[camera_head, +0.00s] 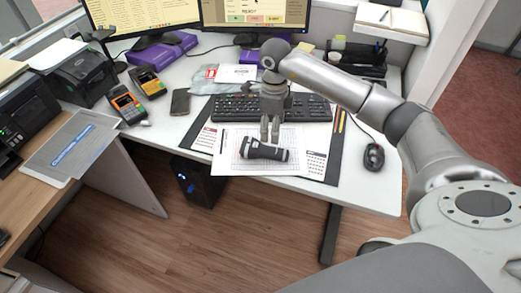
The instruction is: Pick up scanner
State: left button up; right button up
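A black handheld scanner (263,151) lies on its side on a white printed sheet (228,162) near the front edge of the white desk. My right gripper (269,138) comes in from the right and points down just above and behind the scanner's middle. Its two fingers are apart with a narrow gap between them. Nothing shows between them, and I cannot tell whether they touch the scanner. My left gripper is not in view.
A black keyboard (228,109) lies behind the scanner and a mouse (373,156) to its right. A phone (180,102), two handheld terminals (127,105) (147,81) and printers (82,75) stand left. Monitors (140,15) are at the back. The desk's front edge is close to the scanner.

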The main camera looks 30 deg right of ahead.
send_over(270, 149)
notch_tip(270, 149, down, 5)
jog(key=shift+s+d+r, duration=0.1)
jog(key=shift+f+p, duration=0.75)
jog(key=shift+f, duration=2)
jog(key=c, duration=1.2)
jog(key=shift+r, duration=0.1)
jog(key=shift+c, duration=0.2)
